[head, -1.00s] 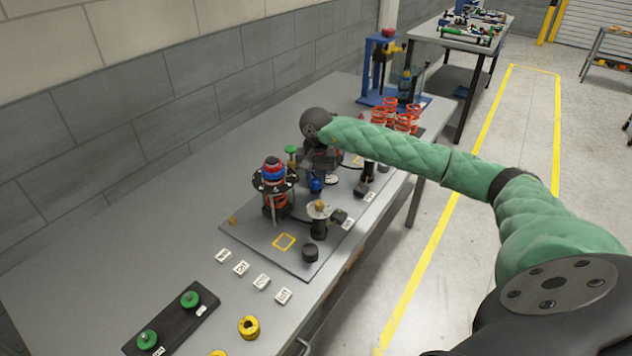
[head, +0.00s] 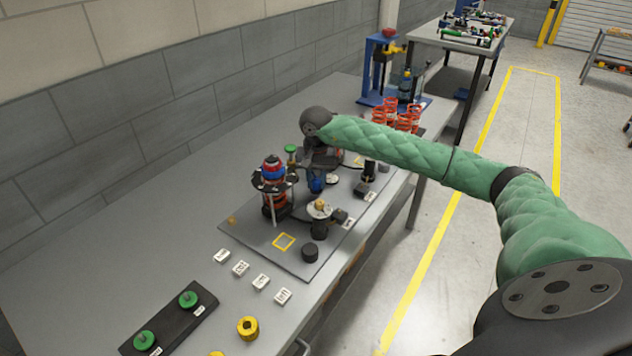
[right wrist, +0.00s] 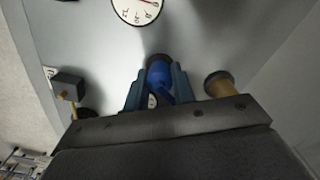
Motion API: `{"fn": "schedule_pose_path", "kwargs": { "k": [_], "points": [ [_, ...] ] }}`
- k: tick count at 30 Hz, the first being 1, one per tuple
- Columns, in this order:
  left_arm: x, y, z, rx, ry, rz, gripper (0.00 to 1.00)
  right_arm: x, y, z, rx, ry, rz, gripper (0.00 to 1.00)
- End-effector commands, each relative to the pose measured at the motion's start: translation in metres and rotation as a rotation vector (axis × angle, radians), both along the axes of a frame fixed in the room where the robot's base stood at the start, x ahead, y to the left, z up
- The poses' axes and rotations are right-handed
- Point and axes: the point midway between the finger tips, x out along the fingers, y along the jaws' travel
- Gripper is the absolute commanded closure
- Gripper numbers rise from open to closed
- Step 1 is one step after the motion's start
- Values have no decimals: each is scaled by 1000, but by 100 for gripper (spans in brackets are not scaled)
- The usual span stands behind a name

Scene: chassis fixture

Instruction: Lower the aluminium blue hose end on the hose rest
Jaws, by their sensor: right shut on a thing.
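The blue hose end (head: 316,184) hangs below my right gripper (head: 317,170), over the dark base plate. In the right wrist view the blue hose end (right wrist: 158,76) sits between the two blue-grey fingers of my right gripper (right wrist: 158,88), which are shut on it. A dark round part shows at its far end. I cannot pick out the hose rest for certain, nor tell whether the hose end touches anything below. My left gripper is not in view.
A post assembly with red and blue rings (head: 273,185) stands left of the gripper. A round fixture with a brass top (head: 319,207) stands in front. Orange springs (head: 408,115) stand behind.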

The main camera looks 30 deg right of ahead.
Motion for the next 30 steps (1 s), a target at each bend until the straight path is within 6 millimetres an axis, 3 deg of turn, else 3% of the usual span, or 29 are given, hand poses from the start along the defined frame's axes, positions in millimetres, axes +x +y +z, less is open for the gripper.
{"fn": "schedule_pose_path", "kwargs": {
  "k": [26, 27, 30],
  "points": [
    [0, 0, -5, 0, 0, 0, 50, 0, 0, -3, -1, -1, 0, 100],
    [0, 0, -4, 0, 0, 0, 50, 0, 0, -2, -1, -1, 0, 67],
    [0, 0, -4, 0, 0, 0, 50, 0, 0, -2, -1, -1, 0, 49]
  ]
}}
